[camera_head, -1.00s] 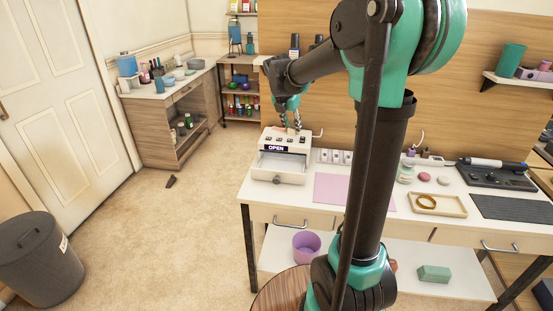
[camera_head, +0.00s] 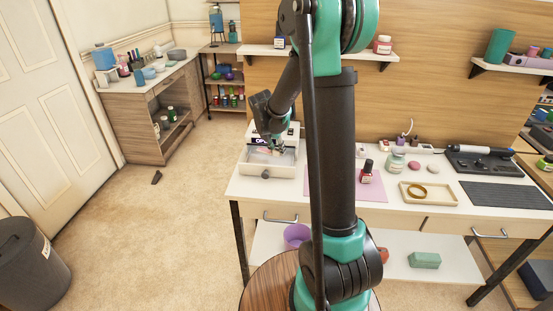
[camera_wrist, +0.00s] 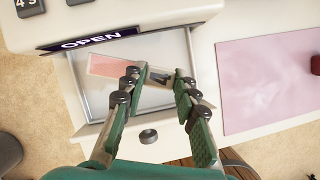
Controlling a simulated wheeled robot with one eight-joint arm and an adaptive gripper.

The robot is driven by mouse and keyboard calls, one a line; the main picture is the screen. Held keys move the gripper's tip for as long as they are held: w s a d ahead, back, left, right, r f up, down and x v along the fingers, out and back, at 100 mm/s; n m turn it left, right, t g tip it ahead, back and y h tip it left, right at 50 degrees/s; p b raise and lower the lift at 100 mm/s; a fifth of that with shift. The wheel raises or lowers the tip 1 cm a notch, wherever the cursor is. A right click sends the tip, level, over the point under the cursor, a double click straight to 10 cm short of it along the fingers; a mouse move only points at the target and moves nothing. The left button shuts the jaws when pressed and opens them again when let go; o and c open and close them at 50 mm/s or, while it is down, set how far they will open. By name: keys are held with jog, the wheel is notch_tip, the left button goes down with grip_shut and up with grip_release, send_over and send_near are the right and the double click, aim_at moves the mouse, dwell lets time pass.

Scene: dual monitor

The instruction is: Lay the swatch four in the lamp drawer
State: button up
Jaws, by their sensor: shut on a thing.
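The swatch (camera_wrist: 108,66) is a flat strip with a pink part and a pale end with a dark mark, seen in the wrist view. My gripper (camera_wrist: 160,82) is shut on it near the pale end, and one finger hides part of its middle. The lamp drawer (camera_wrist: 79,85) is pulled out, a shallow pale tray below the "OPEN" label. The swatch and my fingertips are over its inside; I cannot tell whether the swatch touches the drawer floor. In the head view my gripper (camera_head: 275,147) is low at the open drawer (camera_head: 254,170).
A pink mat (camera_wrist: 262,85) lies right of the drawer, with a red bottle (camera_head: 367,172) on it. A tray with a ring (camera_head: 436,206) and a dark mat (camera_head: 505,195) lie farther right. A round knob (camera_wrist: 148,136) sticks out from the drawer front.

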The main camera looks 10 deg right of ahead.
aim_at(276, 156)
jog(key=shift+f, duration=2.4)
jog(key=shift+f, duration=0.1)
jog(key=o, duration=0.9)
jog(key=v, duration=1.1)
jog(key=s+d+f+m+y, duration=0.1)
jog(key=s+f+m, duration=0.1)
jog(key=s+m, duration=0.6)
jog(key=s+d+f+m+y, duration=0.1)
jog(key=s+d+f+m, duration=0.1)
jog(key=s+m, duration=0.7)
jog(key=s+d+f+m+y, duration=0.1)
jog(key=s+f+m, duration=0.1)
jog(key=s+m, duration=0.7)
jog(key=shift+d+f+m+t, duration=0.3)
jog(key=shift+m+t, duration=0.1)
jog(key=shift+m, duration=0.5)
